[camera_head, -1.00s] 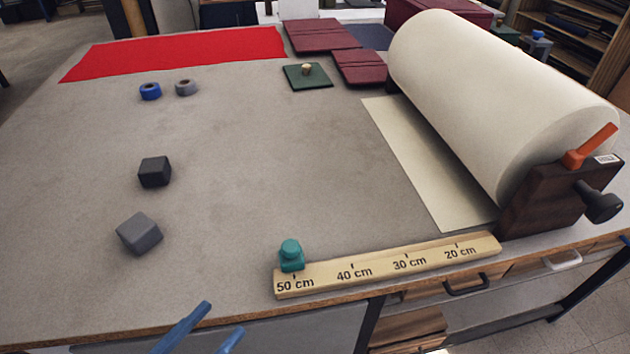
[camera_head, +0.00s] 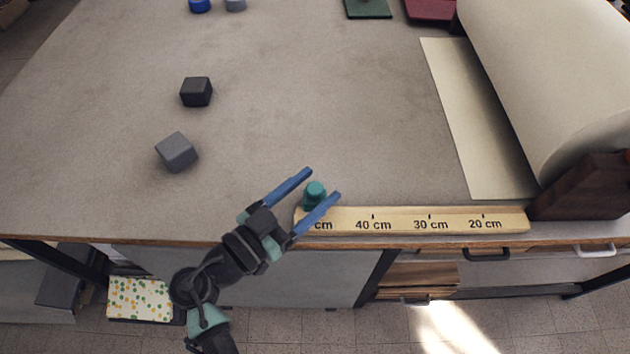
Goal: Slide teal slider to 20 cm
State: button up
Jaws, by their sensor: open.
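The teal slider (camera_head: 315,191) stands at the left end of the wooden ruler (camera_head: 400,220), by the 50 cm mark, whose number is partly covered by my gripper. The ruler lies along the table's front edge, with 40, 30 and 20 cm marks running to the right. My gripper (camera_head: 323,183) is open, with its two blue fingers pointing up and to the right. The slider's knob shows between the fingers, near their tips. I cannot tell whether either finger touches it.
A dark cube (camera_head: 196,92) and a grey cube (camera_head: 177,152) lie on the left of the table (camera_head: 310,110). The cream roll (camera_head: 560,90) and its dark wooden stand (camera_head: 590,188) are beyond the ruler's right end. Drawer handles (camera_head: 487,254) stick out below the table edge.

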jog(key=shift+w+d, duration=0.25)
grip_shut()
dwell(1.4)
